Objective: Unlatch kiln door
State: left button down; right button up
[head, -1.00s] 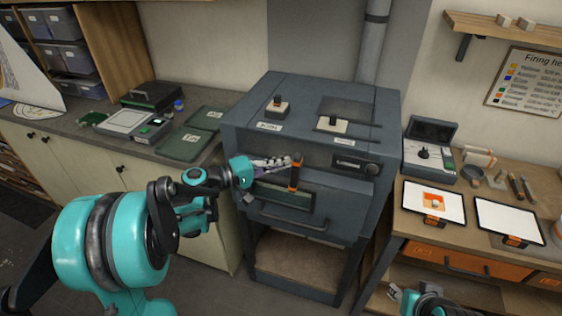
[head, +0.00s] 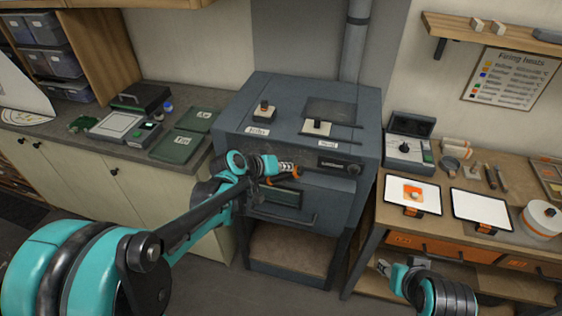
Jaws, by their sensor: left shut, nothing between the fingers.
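The dark grey kiln (head: 345,190) stands in the middle, its front door with a small dark window (head: 276,197) shut as far as I can see. The latch handle (head: 283,177), dark with an orange band, lies tilted close to level at the upper part of the door. My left gripper (head: 289,167) is shut and empty, just above the latch handle; whether they touch is unclear. It hides part of the door's upper edge. My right gripper (head: 384,268) is low at the right, in front of the workbench; its finger opening is too small to judge.
The right workbench (head: 378,215) holds white tablets (head: 481,208) and a grey control box (head: 405,150). The left counter (head: 80,142) holds green boards (head: 175,147). An open space lies under the kiln door.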

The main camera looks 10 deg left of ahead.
aim_at(296, 173)
pick_arm(q)
jog(key=shift+d+f+m+y, duration=0.35)
jog(key=shift+d+f+y, duration=0.05)
jog(key=shift+d+y, duration=0.3)
jog(key=shift+d+f+m+y, duration=0.35)
jog(key=shift+d+f+y, duration=0.05)
jog(key=shift+d+y, duration=0.3)
pick_arm(e)
jog(key=shift+d+r, duration=0.1)
jog(key=shift+d, duration=0.15)
